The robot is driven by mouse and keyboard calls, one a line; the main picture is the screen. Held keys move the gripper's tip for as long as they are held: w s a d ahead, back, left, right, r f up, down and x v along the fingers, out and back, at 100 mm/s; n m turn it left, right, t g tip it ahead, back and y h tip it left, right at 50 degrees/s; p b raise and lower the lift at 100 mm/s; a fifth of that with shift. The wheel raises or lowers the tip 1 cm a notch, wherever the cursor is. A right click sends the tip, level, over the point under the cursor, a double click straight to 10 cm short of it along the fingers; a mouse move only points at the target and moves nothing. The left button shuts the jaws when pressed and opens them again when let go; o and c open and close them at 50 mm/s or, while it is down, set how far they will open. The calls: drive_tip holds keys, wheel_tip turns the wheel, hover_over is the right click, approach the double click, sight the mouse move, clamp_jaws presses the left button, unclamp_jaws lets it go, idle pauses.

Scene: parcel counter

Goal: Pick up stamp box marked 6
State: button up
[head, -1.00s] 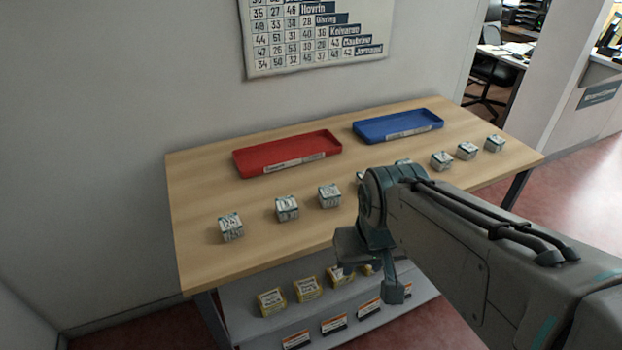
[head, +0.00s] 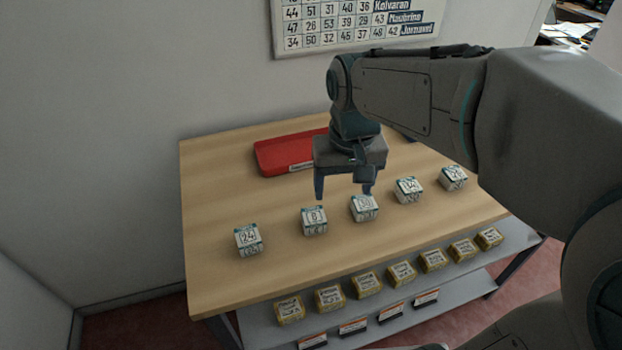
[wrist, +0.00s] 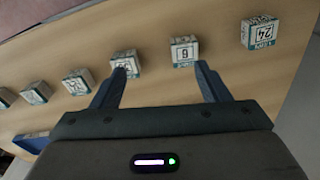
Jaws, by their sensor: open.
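The stamp box with a single digit that looks like 6 (head: 314,221) stands second from the left in a row of white and teal boxes on the table. It also shows in the wrist view (wrist: 185,51), just beyond the fingertips and nearer the right one. My gripper (head: 343,190) is open and empty, pointing down above the table, behind and above the gap between this box and its right neighbour. In the wrist view, my gripper's left finger (wrist: 162,69) overlaps that neighbour box (wrist: 126,61).
Box 24 (head: 248,240) stands to the left, and more stamp boxes (head: 408,190) to the right. A red tray (head: 285,158) lies behind; a blue tray (wrist: 33,141) shows in the wrist view. Yellow boxes (head: 329,297) fill the shelf below. The table's left end is clear.

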drive_tip(key=w+a+g, duration=0.1)
drive_tip(key=w+a, duration=0.2)
drive_tip(key=a, duration=0.2)
hover_over(313, 215)
drive_tip(key=shift+n, duration=0.4)
drive_tip(key=f, duration=0.8)
drive_tip(key=shift+s+b, duration=0.25)
drive_tip(key=shift+b, duration=0.1)
drive_tip(key=shift+w+f, duration=0.15)
drive_tip(key=shift+f, duration=1.25)
drive_tip(key=shift+w+f, duration=0.1)
drive_tip(key=shift+f, duration=1.25)
drive_tip(key=shift+c, duration=0.3)
drive_tip(key=c, duration=1)
